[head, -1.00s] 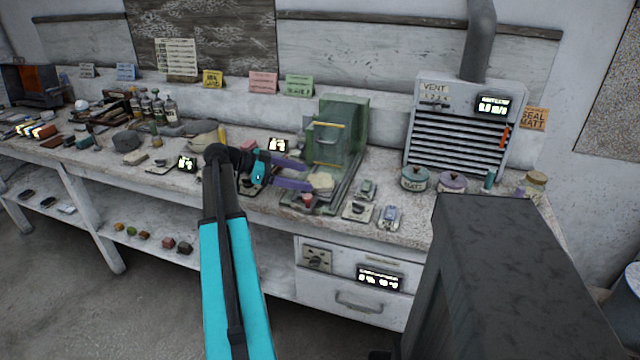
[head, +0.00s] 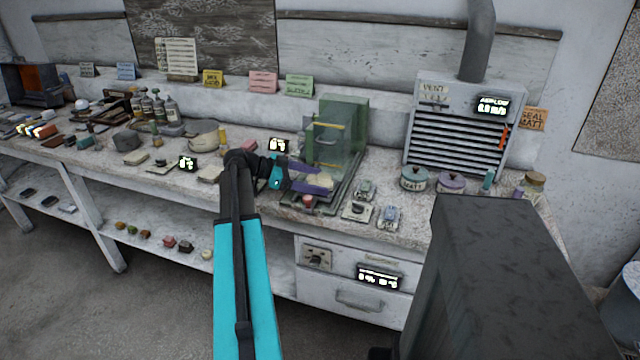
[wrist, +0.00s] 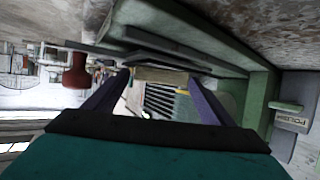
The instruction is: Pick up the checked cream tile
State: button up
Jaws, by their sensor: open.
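A pale cream tile (head: 319,182) lies at the front of the green machine, on its dark base. In the wrist view its near edge (wrist: 160,75) shows between the far ends of my two purple fingers. The checked pattern is too small to make out. My gripper (head: 313,178) is open, with one finger on either side of the tile. I cannot tell whether either finger touches it. The lower finger hides part of the tile in the head view.
The green machine (head: 348,112) with a clear panel stands right behind the tile. A red knob (head: 308,201) sits in front of it; the knob also shows in the wrist view (wrist: 77,72). Small devices (head: 357,210) stand to the right. A vent box (head: 455,135) is farther right.

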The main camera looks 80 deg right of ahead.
aim_at(315, 183)
dwell(0.3)
jog(key=c, duration=1.4)
jog(key=shift+r, duration=0.1)
jog(key=shift+r+b, duration=0.35)
jog(key=shift+r, duration=1)
jog(key=shift+s+a+r, duration=0.1)
jog(key=shift+a+r, duration=0.25)
jog(key=shift+a, duration=0.1)
jog(key=s+a, duration=0.1)
jog(key=a, duration=0.4)
jog(key=s+a+r+b, duration=0.1)
jog(key=a, duration=0.3)
jog(key=s+a+b, duration=0.1)
jog(key=a, duration=0.4)
jog(key=shift+s+a+r, duration=0.2)
jog(key=shift+a+r, duration=0.05)
jog(key=shift+a, duration=0.1)
